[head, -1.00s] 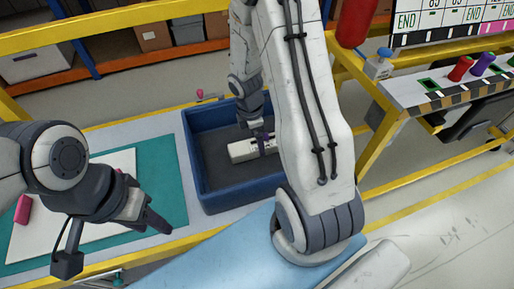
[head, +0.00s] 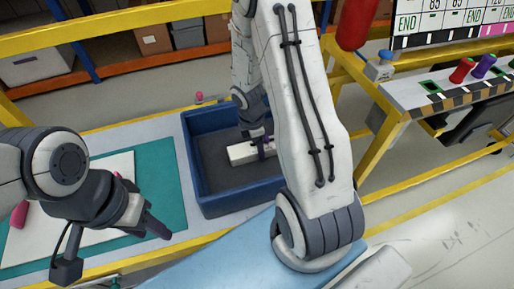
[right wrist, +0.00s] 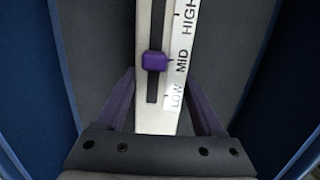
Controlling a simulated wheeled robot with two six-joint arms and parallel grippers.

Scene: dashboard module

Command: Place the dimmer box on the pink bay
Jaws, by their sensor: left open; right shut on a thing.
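The dimmer box (head: 242,154) is a long white box lying in a blue bin (head: 207,198). In the right wrist view the dimmer box (right wrist: 185,70) shows a dark slot, a purple slider knob and the words LOW, MID and HIGH. My right gripper (right wrist: 160,105) has its purple fingers on both sides of the box and is shut on it. I cannot tell whether the box touches the bin floor. My left gripper (head: 150,212) is open and empty above a white panel (head: 100,240). A pink piece (head: 18,214) shows at the panel's left; I cannot tell whether it is the pink bay.
The panel lies on a teal mat (head: 165,190) left of the bin. A small pink knob (head: 199,96) stands behind the bin. My right arm hides the bin's right side.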

